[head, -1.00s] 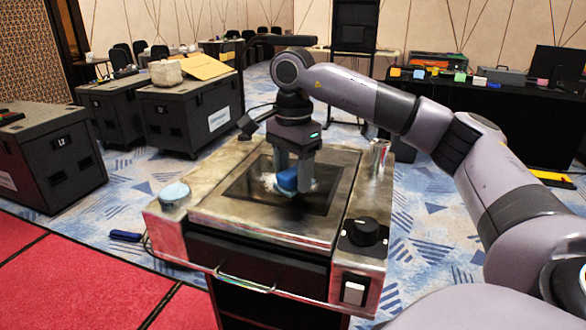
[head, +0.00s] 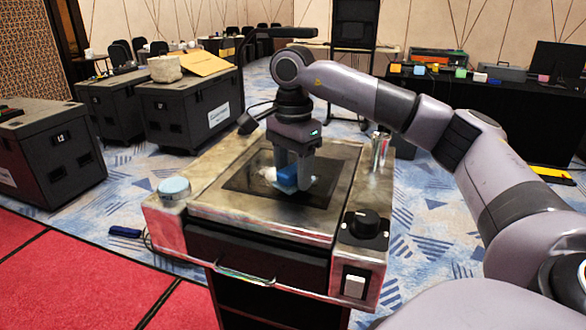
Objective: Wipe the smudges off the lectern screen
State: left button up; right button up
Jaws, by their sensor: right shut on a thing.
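The lectern screen (head: 318,193) is a dark panel set in the lectern's worn metal top (head: 215,207). My right gripper (head: 293,183) points down over the middle of the screen. It is shut on a blue cloth or sponge (head: 287,177), which appears to be against the screen. A whitish smudge (head: 269,174) shows on the screen just left of the blue thing. The gripper fingers hide part of the screen behind them. My left gripper is not in view.
A round light-blue-topped tin (head: 174,191) stands on the lectern's left corner. A metal can (head: 379,149) stands at the right back.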

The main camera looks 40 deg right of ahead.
jog(key=shift+f+b, duration=0.45)
jog(key=shift+f, duration=0.35)
